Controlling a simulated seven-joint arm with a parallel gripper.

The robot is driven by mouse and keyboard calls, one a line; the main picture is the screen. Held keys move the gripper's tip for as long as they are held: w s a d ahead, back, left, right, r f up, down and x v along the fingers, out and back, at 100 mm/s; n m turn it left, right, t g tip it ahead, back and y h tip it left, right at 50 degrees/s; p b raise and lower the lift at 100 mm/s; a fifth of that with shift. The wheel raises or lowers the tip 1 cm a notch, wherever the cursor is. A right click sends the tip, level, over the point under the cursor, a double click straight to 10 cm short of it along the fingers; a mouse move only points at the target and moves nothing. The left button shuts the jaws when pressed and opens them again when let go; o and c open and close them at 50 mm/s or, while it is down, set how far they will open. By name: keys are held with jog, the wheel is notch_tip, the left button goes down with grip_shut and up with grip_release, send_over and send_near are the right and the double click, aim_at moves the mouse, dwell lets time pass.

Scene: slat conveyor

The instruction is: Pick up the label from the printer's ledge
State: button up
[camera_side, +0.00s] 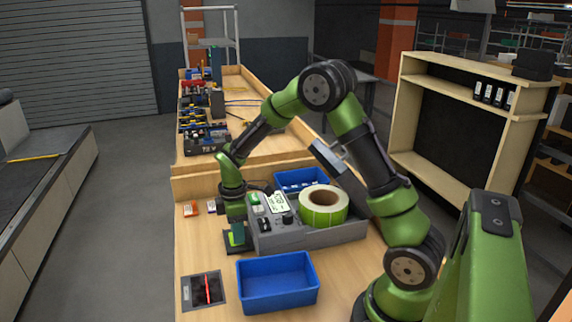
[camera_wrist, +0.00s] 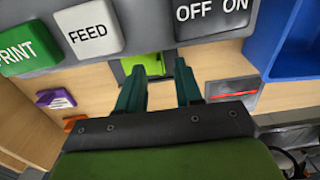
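The grey label printer (camera_side: 345,233) stands on the wooden bench with a big roll of green labels (camera_side: 336,213) on top. In the wrist view, a bright green label (camera_wrist: 148,65) lies at the dark ledge (camera_wrist: 122,66) on the printer's front, below the FEED and OFF ON buttons. My gripper (camera_wrist: 158,66) is open, its two teal fingers apart and pointing at the label, with the fingertips at or just short of its near edge. I cannot tell whether they touch it. In the side view my gripper (camera_side: 237,236) is low at the printer's left end and hides the label.
An empty blue bin (camera_side: 278,283) stands in front of the printer. Small orange (camera_side: 189,208) and purple (camera_wrist: 55,98) boxes lie behind my gripper. Another blue bin (camera_side: 300,178) is behind the printer.

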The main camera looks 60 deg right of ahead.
notch_tip(320, 180, down, 2)
grip_shut()
dwell(0.3)
jog(key=shift+r, duration=0.15)
